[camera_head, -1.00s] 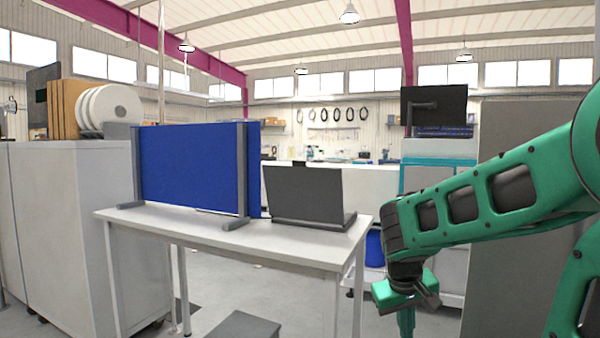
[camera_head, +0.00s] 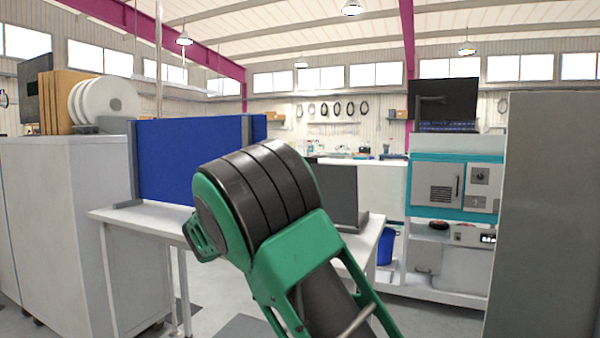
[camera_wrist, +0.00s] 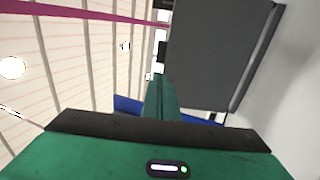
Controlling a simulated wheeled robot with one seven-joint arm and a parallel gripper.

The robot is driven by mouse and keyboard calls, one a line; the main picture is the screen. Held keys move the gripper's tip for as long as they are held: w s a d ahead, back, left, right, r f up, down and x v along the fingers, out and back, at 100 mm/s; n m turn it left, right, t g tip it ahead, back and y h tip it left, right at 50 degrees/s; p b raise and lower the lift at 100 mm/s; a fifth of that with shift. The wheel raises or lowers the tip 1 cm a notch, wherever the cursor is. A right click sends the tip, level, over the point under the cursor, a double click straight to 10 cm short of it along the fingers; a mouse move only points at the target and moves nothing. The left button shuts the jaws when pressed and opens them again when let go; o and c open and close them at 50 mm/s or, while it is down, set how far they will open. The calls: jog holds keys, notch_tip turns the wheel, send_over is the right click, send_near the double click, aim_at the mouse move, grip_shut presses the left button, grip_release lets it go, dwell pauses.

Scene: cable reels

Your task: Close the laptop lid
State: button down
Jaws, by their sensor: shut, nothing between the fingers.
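The laptop (camera_head: 338,192) stands open on the white table (camera_head: 110,216), its dark grey lid upright. In the head view my arm hides its left part, and a bit of its base shows at the lower right. In the wrist view, which is turned sideways, the lid (camera_wrist: 215,50) fills the upper middle as a large dark panel. My gripper (camera_wrist: 161,84) shows there with its green fingers together and empty. The fingers point toward the lid's edge side; I cannot tell whether they touch it. In the head view I cannot make out the fingers.
A blue partition (camera_head: 165,160) stands on the table left of the laptop. A grey cabinet (camera_head: 70,220) with white reels (camera_head: 105,98) on top is at the left. A tall grey panel (camera_head: 548,210) stands at the right.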

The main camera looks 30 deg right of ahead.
jog(key=x, duration=1.4)
jog(key=shift+d, duration=0.55)
jog(key=shift+s, duration=0.1)
